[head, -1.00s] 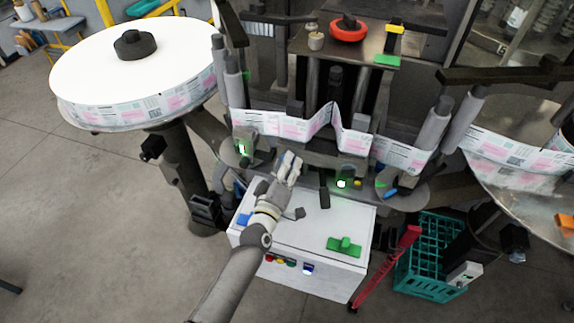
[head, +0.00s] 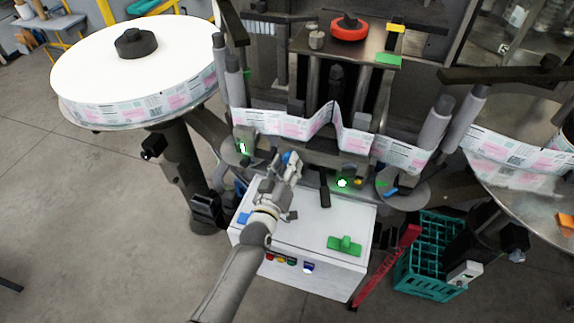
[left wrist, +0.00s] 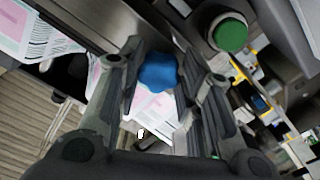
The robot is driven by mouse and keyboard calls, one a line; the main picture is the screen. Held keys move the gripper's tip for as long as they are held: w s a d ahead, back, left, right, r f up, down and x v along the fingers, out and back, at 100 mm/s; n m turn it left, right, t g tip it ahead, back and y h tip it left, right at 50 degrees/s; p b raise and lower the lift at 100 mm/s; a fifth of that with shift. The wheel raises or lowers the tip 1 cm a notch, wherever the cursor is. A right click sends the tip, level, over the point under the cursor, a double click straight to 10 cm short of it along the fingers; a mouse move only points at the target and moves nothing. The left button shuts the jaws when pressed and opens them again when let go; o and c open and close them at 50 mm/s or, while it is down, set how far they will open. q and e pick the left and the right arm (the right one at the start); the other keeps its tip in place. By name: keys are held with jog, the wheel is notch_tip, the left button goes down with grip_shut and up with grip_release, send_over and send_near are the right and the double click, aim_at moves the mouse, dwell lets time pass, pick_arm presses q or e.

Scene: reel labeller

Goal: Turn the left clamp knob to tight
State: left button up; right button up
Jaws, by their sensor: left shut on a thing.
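The blue lobed clamp knob (left wrist: 158,72) sits between the two fingers of my left gripper (left wrist: 158,85) in the left wrist view. In the head view, a small part of the blue knob (head: 290,157) shows at the fingertips of my left gripper (head: 284,163), below the label web at the front of the machine. The left gripper is shut on this knob. The fingers hide part of it, and I see no marking that tells how tight it is. My right gripper is not in view.
A green round button (left wrist: 231,33) is close beside the right finger in the left wrist view. The label web (head: 285,124) runs just behind. A teal crate (head: 428,262) stands at right.

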pick_arm(q)
jog(key=shift+f, duration=0.1)
jog(key=o, duration=0.7)
jog(key=shift+o, duration=0.2)
jog(key=v, duration=1.2)
